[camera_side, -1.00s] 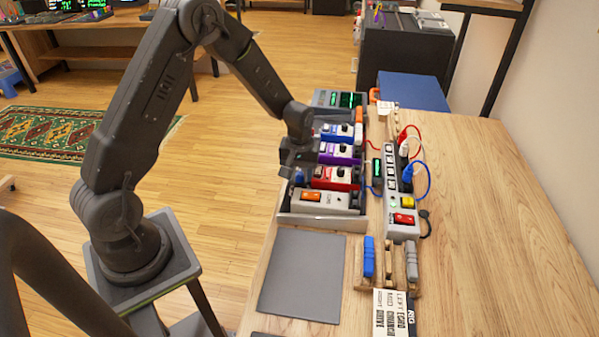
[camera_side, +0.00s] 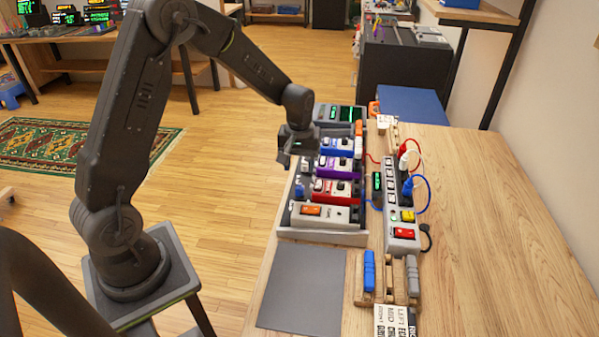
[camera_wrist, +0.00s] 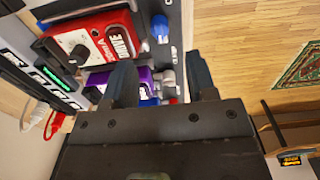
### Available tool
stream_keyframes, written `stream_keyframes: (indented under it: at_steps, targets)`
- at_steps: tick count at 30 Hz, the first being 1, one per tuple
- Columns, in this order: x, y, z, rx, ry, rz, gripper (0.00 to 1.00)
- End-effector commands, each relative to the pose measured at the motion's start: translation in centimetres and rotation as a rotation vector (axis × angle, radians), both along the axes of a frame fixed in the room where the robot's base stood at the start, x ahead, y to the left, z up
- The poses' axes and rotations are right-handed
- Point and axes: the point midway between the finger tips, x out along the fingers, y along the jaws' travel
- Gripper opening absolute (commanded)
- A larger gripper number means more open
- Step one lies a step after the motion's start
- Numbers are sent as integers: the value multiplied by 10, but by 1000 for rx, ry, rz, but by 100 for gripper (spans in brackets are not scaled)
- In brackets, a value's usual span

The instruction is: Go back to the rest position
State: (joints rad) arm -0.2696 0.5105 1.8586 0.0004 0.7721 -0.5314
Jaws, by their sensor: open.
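My gripper (camera_side: 294,160) hangs in the air over the left edge of the pedal rack in the side view. In the wrist view its two dark fingers (camera_wrist: 160,88) are spread apart with nothing between them. The pedalboard (camera_side: 320,238) is a grey tray on the wooden table. It holds a white pedal with an orange switch (camera_side: 322,213), a red pedal (camera_side: 335,189), a purple pedal (camera_side: 339,166) and a blue pedal (camera_side: 341,146). The red pedal, marked DRIVE, also shows in the wrist view (camera_wrist: 100,37).
A power strip (camera_side: 402,230) with red and blue cables stands right of the pedalboard. A wooden holder (camera_side: 388,290) with a blue piece (camera_side: 369,270) and printed labels (camera_side: 393,320) lie nearer. A grey mat (camera_side: 303,290) is bare. The table's right side is clear.

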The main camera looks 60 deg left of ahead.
Motion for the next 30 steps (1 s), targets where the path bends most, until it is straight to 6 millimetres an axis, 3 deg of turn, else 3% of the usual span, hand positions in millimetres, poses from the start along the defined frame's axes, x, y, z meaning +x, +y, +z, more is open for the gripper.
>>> stream_keyframes:
  at_steps: [11, 14, 20, 24, 30]
  targets:
    - [0, 0, 3, 0, 0, -1, 52]
    - [-2, -3, 12, 4, -12, -17, 52]
    - [-27, -29, 72, 30, -97, -150, 52]
    - [-60, -53, 118, 57, -175, -286, 52]
    - [-118, -83, 164, 103, -285, -476, 52]
